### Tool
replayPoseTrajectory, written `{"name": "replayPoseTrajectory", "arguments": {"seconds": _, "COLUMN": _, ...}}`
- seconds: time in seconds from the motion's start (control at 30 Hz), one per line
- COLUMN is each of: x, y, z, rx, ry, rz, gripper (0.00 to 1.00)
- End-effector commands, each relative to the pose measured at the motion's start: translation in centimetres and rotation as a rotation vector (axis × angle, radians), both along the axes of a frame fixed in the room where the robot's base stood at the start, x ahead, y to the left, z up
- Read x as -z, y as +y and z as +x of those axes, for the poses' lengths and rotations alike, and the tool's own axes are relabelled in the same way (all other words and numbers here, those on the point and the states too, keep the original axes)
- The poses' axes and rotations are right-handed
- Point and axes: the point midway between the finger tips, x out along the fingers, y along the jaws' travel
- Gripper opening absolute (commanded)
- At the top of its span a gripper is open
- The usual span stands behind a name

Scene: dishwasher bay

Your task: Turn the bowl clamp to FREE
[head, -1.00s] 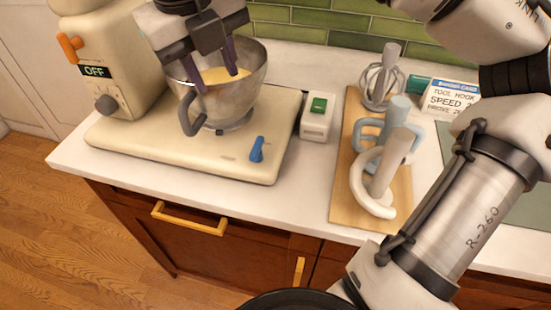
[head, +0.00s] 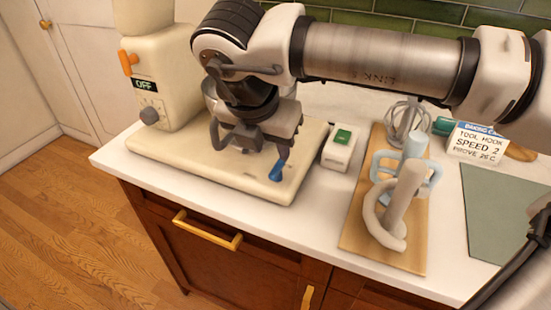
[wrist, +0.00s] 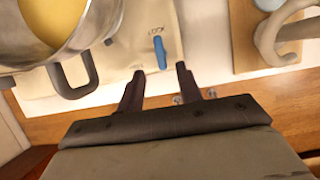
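The bowl clamp is a small blue lever (head: 277,171) on the front right of the cream mixer base (head: 225,177). In the wrist view the blue lever (wrist: 160,52) lies just beyond the fingertips, roughly in line with the gap between them. The metal bowl (wrist: 95,35) with yellow contents is partly hidden by my arm in the head view.
The bowl's handle (wrist: 75,76) stands left of my fingers. A white box with a green switch (head: 340,147) is right of the base. A wooden board (head: 350,235) holds mixer tools, including a pale hook (head: 398,212). The mixer's sign (head: 145,85) reads OFF.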

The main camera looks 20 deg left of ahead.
Motion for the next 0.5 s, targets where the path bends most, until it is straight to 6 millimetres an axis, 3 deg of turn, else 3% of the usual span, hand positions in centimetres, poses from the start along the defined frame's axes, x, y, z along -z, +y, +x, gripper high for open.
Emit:
{"name": "replayPoseTrajectory", "arguments": {"seconds": 0.2, "x": 3.7, "y": -0.1, "z": 1.5, "rx": -0.001, "ry": 0.003, "rz": 0.000, "gripper": 0.35}}
{"name": "replayPoseTrajectory", "arguments": {"seconds": 0.5, "x": 5.6, "y": -0.1, "z": 2.3, "rx": -0.001, "ry": 0.001, "rz": 0.000, "gripper": 0.35}}
